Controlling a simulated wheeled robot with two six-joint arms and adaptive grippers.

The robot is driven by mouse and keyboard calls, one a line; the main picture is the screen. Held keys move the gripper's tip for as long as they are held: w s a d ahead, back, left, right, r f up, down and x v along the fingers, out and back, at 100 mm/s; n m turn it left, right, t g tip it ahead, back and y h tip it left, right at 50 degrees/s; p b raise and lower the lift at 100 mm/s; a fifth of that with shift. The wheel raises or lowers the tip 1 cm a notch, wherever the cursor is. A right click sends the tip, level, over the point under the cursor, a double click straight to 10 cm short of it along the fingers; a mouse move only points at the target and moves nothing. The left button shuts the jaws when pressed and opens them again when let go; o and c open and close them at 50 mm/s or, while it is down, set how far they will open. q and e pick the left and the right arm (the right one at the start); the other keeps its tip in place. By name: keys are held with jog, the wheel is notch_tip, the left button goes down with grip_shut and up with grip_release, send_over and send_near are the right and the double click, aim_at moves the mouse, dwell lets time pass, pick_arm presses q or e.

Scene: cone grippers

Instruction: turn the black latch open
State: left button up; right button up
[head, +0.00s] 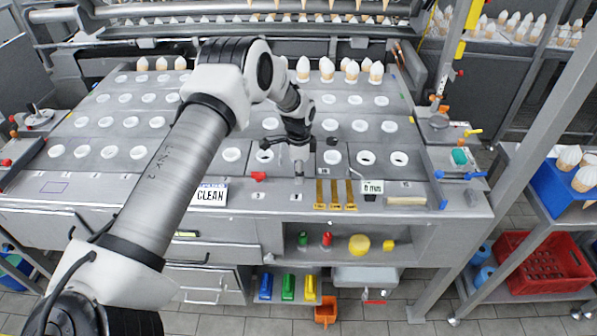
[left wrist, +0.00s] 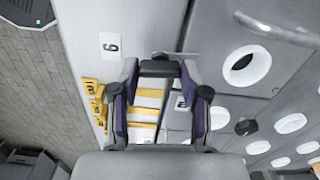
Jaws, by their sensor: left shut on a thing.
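My left gripper (head: 298,168) reaches down to the front part of the grey metal table, between two white-rimmed holes. In the left wrist view its two fingers (left wrist: 160,82) are closed in on a short dark bar, the black latch (left wrist: 159,68), which lies across between the fingertips. In the head view the gripper hides this latch. Another black latch (head: 331,141) shows to the right of the gripper, and one also shows at the right in the left wrist view (left wrist: 246,127). My right gripper is not in view.
Yellow strips (head: 336,195) lie on the front ledge right of the gripper. A red piece (head: 258,176) sits left of it, beside a CLEAN sign (head: 211,196). White-tipped cones (head: 327,69) stand at the back. A red crate (head: 541,262) is at the right.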

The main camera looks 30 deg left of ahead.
pick_arm(q)
jog(key=n, duration=0.1)
jog(key=n+b, duration=0.1)
jog(key=n, duration=0.1)
jog(key=shift+s+f, duration=0.15)
jog(key=shift+f, duration=0.15)
jog(key=n, duration=0.3)
jog(key=shift+n, duration=0.4)
jog(key=n, duration=0.4)
jog(key=shift+n+b, duration=0.3)
jog(key=shift+b, duration=0.05)
jog(key=n, duration=0.4)
jog(key=o, duration=1.1)
jog(key=shift+o, duration=0.2)
jog(key=shift+r, duration=0.1)
